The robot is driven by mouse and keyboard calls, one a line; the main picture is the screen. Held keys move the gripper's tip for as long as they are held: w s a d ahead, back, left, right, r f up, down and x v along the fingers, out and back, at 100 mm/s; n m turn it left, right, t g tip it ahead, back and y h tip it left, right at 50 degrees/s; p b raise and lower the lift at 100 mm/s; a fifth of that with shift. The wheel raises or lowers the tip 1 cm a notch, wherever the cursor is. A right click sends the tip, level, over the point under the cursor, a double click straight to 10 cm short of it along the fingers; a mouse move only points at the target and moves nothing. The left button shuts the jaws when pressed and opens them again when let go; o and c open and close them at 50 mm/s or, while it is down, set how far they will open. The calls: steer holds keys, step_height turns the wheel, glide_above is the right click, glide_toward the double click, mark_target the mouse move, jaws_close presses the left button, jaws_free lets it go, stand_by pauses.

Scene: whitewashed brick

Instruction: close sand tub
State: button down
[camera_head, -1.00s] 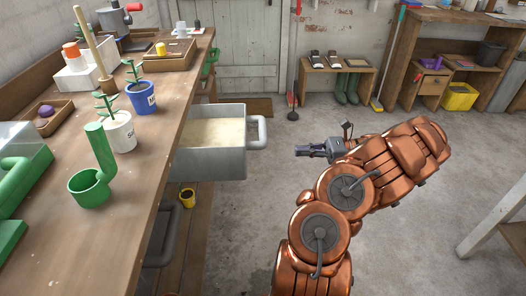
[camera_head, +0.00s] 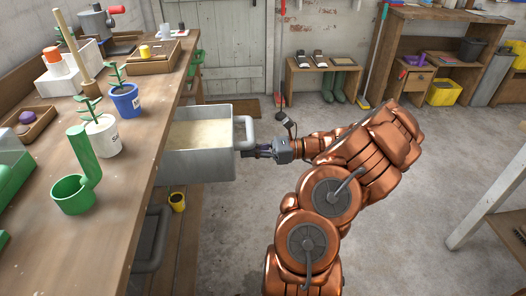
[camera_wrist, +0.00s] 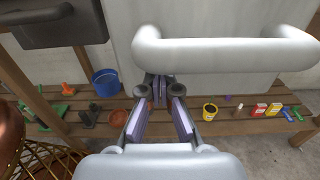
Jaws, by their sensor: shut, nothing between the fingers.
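The sand tub (camera_head: 205,167) is a grey drawer-like bin with pale sand (camera_head: 200,134) inside. It sticks out from under the workbench on the left. Its thick grey handle (camera_head: 243,130) is on its right-hand front face; the handle also shows large in the wrist view (camera_wrist: 225,53). My gripper (camera_head: 250,153) is at the tub's front, by the lower end of the handle. In the wrist view my gripper's fingertips (camera_wrist: 160,78) are together, with nothing between them, near the handle's left end. I cannot tell if they touch the tub.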

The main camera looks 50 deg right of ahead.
steer(key=shift+w+a, duration=0.45)
steer(key=shift+a, duration=0.1)
steer(key=shift+w+a, duration=0.1)
